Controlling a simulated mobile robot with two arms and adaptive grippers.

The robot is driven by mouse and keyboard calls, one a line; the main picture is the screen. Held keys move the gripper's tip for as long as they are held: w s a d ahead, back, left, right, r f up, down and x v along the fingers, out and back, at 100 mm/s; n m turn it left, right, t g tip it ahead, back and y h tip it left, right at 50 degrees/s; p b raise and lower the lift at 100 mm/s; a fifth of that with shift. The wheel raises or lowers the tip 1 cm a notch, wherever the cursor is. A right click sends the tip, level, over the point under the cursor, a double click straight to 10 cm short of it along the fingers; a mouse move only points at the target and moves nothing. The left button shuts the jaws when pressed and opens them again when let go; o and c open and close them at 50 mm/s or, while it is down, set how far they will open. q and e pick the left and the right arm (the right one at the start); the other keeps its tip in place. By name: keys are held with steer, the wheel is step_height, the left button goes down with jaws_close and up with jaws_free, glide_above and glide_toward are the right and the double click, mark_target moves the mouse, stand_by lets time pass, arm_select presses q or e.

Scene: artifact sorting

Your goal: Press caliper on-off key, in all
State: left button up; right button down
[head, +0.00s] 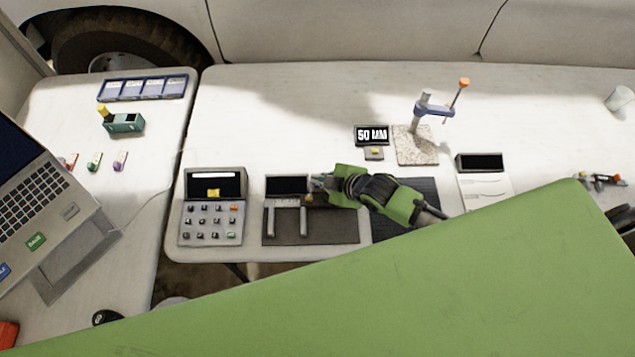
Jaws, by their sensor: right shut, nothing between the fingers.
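The caliper (287,203) lies on a dark mat (335,232) near the front edge of the middle table, its two pale jaws pointing toward me. A small dark display (286,185) stands just behind it. My right gripper (317,184) comes in from the right, with green and black parts, and is shut and empty. Its fingertips are just right of the display and the caliper's upper end; I cannot tell whether they touch anything. The on-off key is too small to make out. My left gripper is not in view.
A keypad box (212,208) stands left of the mat. A laptop (45,190) is at left. My large green arm part covers the lower right.

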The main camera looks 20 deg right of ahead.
steer(key=shift+f, duration=0.35)
steer(key=shift+f+b, duration=0.3)
steer(key=shift+f, duration=0.05)
stand_by(0.5)
stand_by(0.3)
steer(key=shift+r+p, duration=0.8)
steer(key=shift+p, duration=0.1)
step_height(320, 180, up, 5)
steer(key=p, duration=0.5)
steer(key=shift+r, duration=0.1)
steer(key=shift+s, duration=0.1)
stand_by(0.4)
